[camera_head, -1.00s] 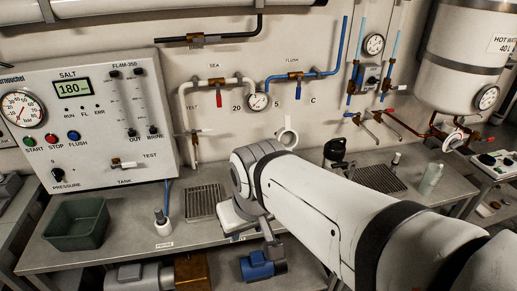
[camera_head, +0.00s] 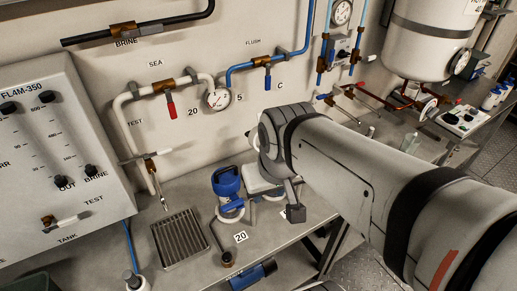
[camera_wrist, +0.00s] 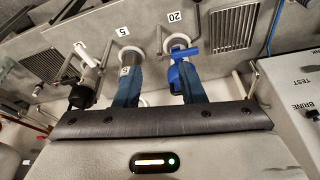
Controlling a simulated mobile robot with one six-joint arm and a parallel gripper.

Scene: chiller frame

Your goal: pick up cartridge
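I cannot make out a cartridge for certain. A blue fitting with a looped handle (camera_head: 226,183) stands on the steel bench beside my arm, with a white ring low on it. It also shows in the wrist view (camera_wrist: 181,74), close to the right-hand finger, near a "20" label. My gripper (camera_wrist: 170,45) has its blue-sleeved fingers apart, with nothing visibly clamped between them. I cannot tell whether the right finger touches the blue fitting. In the head view the fingers are mostly hidden by my arm. A black-topped canister (camera_wrist: 82,94) is left of the fingers.
A slotted drain grate (camera_head: 181,238) is left of the blue fitting. A small pipe stub (camera_head: 226,257) is in front of it. A gauge (camera_head: 219,98) and valve pipes run along the wall behind. A control panel (camera_head: 62,150) stands at the left, and a white tank (camera_head: 425,40) at the right.

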